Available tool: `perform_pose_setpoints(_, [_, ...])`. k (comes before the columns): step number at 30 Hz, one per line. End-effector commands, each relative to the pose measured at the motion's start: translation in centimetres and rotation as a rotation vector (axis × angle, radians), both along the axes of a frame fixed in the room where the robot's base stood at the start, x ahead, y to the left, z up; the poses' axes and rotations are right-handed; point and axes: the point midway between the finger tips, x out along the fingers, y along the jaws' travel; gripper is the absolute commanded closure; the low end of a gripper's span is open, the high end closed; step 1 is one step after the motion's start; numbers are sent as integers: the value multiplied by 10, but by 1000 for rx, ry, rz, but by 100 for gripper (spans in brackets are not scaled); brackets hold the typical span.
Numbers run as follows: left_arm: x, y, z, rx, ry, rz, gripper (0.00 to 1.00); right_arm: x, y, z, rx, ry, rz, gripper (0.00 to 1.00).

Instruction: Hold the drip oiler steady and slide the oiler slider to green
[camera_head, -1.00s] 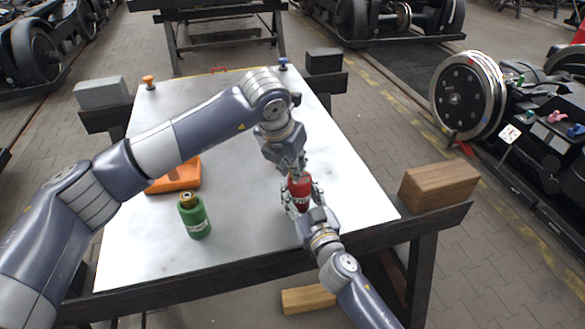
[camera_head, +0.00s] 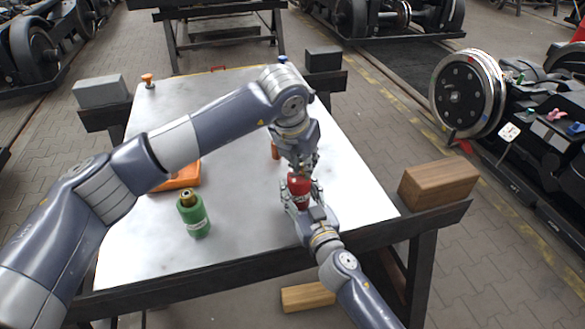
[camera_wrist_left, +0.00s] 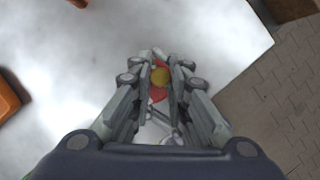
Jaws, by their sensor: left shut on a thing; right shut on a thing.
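The drip oiler (camera_head: 299,184), a red body, stands upright near the table's right front edge. My right gripper (camera_head: 301,196) is shut around it from the front. My left gripper (camera_head: 303,167) points down from above and is shut at the oiler's top. In the left wrist view my left gripper's fingers (camera_wrist_left: 160,70) close on both sides of a round brass-yellow part (camera_wrist_left: 160,77), with the red body below. The fingers hide most of the oiler slider, and I cannot read its position or any green mark.
A green bottle (camera_head: 195,218) with a brass cap stands on the white table (camera_head: 150,250) left of the oiler. An orange case (camera_head: 183,178) lies partly behind my left arm. A small orange-red object (camera_head: 275,151) stands behind the oiler. A wooden block (camera_head: 437,184) sits off the right edge.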

Motion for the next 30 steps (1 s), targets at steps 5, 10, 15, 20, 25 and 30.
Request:
perform_pose_setpoints(5, [1,-1,1,-3,-5,1,100,-1,2,0,1,0,5,81])
perform_pose_setpoints(10, [1,0,2,-3,-5,1,75,-1,2,0,1,0,5,81])
perform_pose_setpoints(15, [1,0,1,-2,-3,1,61,-1,1,0,1,0,3,81])
perform_pose_setpoints(20, [1,0,1,-1,-2,1,61,0,1,0,1,1,1,81])
perform_pose_setpoints(25, [-1,1,8,-2,-3,1,61,0,0,0,1,1,0,81])
perform_pose_setpoints(30, [-11,6,35,-2,-6,-1,61,0,0,0,0,1,0,81])
